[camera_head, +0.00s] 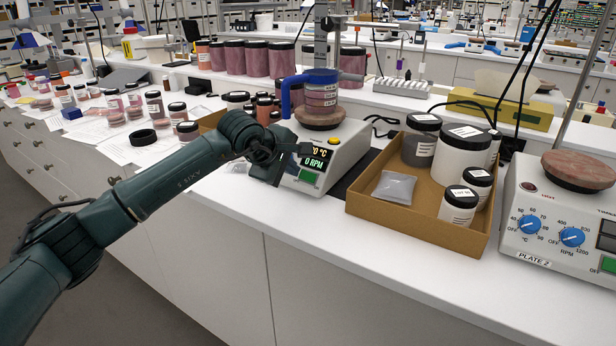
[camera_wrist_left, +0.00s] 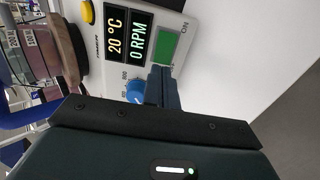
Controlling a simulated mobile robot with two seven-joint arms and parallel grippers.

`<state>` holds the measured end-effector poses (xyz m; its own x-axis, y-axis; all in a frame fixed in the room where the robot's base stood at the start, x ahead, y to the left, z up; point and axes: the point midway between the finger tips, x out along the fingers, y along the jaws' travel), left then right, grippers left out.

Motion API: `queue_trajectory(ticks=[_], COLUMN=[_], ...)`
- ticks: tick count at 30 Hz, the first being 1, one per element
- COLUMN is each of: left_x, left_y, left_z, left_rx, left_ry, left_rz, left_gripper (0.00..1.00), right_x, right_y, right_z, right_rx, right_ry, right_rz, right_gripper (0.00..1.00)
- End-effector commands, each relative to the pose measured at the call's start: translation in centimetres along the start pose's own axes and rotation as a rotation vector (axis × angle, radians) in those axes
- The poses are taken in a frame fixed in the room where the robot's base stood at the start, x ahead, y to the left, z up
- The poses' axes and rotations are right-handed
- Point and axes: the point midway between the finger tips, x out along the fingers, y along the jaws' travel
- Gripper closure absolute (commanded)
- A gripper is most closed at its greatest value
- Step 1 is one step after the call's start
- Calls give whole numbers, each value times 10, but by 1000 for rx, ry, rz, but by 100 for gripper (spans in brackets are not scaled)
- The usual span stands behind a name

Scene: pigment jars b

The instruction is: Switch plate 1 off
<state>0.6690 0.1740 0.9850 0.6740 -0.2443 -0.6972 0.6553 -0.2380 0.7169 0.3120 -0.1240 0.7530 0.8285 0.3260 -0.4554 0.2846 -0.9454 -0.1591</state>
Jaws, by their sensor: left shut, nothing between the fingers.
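A white hotplate (camera_head: 342,146), whose name label I cannot see, stands mid-bench with a round brown top. A glass vessel with pinkish layers (camera_head: 320,92) is on the top. Its display (camera_head: 317,158) is lit; in the left wrist view the display (camera_wrist_left: 130,35) reads 20 °C and 0 RPM. Its green rocker switch (camera_head: 308,177) also shows in the left wrist view (camera_wrist_left: 166,48), with "ON" printed by one end. My left gripper (camera_wrist_left: 158,84) is shut and empty, its tips close by the switch and blue knob (camera_wrist_left: 135,92). I cannot tell if they touch. My right gripper is not in view.
A cardboard tray (camera_head: 420,222) with several jars and a grey packet stands right of the hotplate. A second hotplate labelled PLATE 2 (camera_head: 545,225) is at the far right. Jars and papers cover the bench at left. The bench front (camera_head: 300,235) is clear.

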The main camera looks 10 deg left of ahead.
Motion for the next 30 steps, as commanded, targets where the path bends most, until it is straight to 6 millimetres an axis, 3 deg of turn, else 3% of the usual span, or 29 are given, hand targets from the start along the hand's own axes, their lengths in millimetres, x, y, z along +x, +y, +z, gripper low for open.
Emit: queue_trajectory(ticks=[11, 22, 30], left_x=[8, -25, -33], left_y=[0, 1, 0], left_z=[0, 0, 0], left_rx=[1, 0, 0], left_ry=[-1, 0, 0], left_rz=[-1, 1, 0], left_gripper=[100, 100, 100], right_x=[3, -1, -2], right_y=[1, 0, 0], right_z=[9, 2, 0], right_rx=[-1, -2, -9], right_ry=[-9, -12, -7], right_rz=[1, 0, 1], right_gripper=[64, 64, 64])
